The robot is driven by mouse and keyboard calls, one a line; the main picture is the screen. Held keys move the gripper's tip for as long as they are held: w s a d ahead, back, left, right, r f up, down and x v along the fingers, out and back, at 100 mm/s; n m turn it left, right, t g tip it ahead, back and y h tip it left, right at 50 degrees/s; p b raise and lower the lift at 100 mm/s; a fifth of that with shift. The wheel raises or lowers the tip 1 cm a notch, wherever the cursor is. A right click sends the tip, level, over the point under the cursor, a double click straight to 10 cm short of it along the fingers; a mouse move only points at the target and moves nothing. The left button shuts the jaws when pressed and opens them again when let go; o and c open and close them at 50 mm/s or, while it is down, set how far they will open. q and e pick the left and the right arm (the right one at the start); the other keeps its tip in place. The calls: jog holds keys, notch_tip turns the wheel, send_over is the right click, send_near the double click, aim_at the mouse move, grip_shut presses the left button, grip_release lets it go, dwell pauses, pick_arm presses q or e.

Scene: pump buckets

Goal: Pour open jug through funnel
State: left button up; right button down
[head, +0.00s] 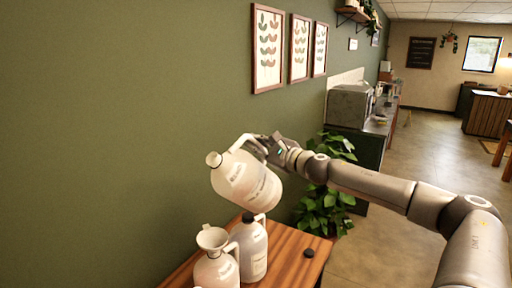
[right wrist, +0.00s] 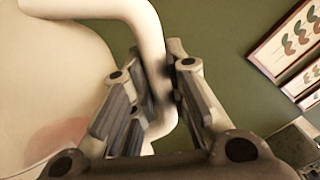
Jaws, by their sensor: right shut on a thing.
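A white open jug (head: 248,180) with a printed label is held in the air, tilted with its uncapped mouth to the upper left. My right gripper (head: 262,146) is shut on the jug's handle; the right wrist view shows the handle (right wrist: 150,50) between the fingers (right wrist: 155,100). A funnel (head: 213,238) sits upright in the mouth of a second white jug (head: 216,271) on the table, below and left of the held jug. The held jug is apart from the funnel. My left gripper is not in view.
A capped white jug (head: 252,250) stands on the wooden table (head: 286,270), right of the funnel jug and under the held one. A loose black cap (head: 309,253) lies near the table's right edge. A leafy plant (head: 325,207) stands behind. The green wall is close on the left.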

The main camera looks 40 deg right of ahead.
jog(key=n, duration=0.1)
jog(key=a+n, duration=0.1)
jog(key=n, duration=0.2)
jog(key=shift+a+f+n, duration=0.2)
jog(key=shift+a+n, duration=0.05)
jog(key=shift+n, duration=0.15)
jog(key=shift+a+f+b, duration=0.15)
jog(key=shift+f+b, duration=0.2)
jog(key=shift+b, duration=0.1)
jog(key=shift+a+f+n+b, duration=1.05)
jog(key=shift+a+f+n, duration=0.3)
jog(key=shift+n, duration=0.35)
jog(key=a+n+p, duration=0.2)
jog(key=p, duration=0.1)
jog(key=shift+s+a+r, duration=0.1)
jog(key=shift+a+r, duration=0.05)
jog(key=shift+a, duration=0.2)
jog(key=shift+a+n+p, duration=0.2)
jog(key=shift+n+p, duration=0.1)
jog(key=shift+p, duration=0.1)
